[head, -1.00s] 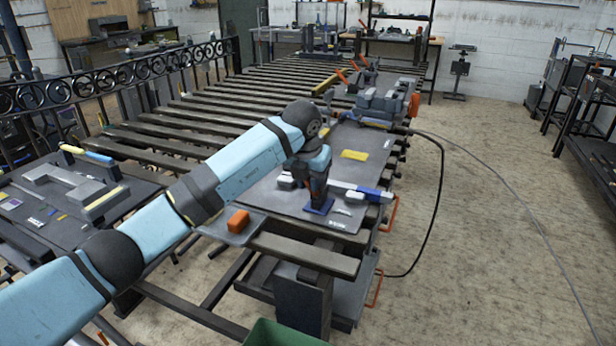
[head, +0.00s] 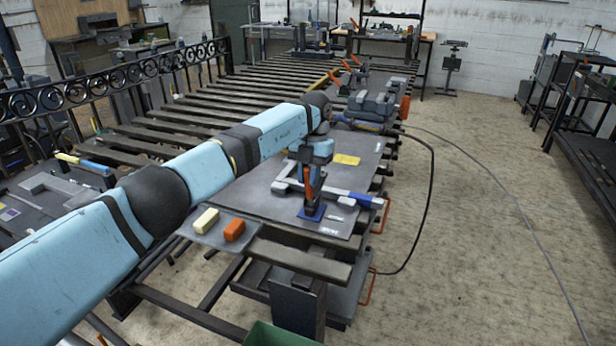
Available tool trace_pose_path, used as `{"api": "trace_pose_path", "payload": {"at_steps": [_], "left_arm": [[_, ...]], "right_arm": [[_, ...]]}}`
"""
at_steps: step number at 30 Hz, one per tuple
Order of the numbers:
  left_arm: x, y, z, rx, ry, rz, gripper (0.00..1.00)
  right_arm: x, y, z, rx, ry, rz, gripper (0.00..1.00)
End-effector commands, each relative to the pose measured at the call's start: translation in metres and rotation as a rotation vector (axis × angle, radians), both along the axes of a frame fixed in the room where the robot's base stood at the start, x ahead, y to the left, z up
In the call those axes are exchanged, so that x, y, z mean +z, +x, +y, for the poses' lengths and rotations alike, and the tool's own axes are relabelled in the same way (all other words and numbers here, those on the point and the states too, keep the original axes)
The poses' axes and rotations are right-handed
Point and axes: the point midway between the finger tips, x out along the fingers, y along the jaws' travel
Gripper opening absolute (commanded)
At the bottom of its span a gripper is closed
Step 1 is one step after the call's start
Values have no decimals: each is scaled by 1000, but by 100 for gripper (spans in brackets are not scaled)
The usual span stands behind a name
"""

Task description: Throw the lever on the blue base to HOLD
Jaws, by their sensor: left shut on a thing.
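The blue base (head: 311,213) sits on the grey plate of the workbench, near its front edge. A dark lever with an orange part (head: 308,183) rises from it, close to upright. My left gripper (head: 314,172) reaches in from the left, points down and is shut at the lever's upper part. The fingertips are small and partly hidden, so their exact contact is hard to see. White labels (head: 336,218) lie by the base, too small to read. My right gripper is not in view.
A cream block (head: 206,220) and an orange block (head: 234,230) sit front left. A yellow piece (head: 346,160) and a grey vise-like fixture (head: 375,102) are farther back. A black cable hangs at right.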

Motion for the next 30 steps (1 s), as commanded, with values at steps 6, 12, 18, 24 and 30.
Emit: {"api": "trace_pose_path", "payload": {"at_steps": [6,12,18,24,30], "left_arm": [[0,1,0,0,3,5,0],[0,1,0,0,2,4,0],[0,1,0,0,2,4,45],[0,1,0,0,2,4,45],[18,5,-1,1,3,2,45]], "right_arm": [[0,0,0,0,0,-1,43],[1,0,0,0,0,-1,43],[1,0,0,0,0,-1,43],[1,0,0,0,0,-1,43],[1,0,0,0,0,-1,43]]}}
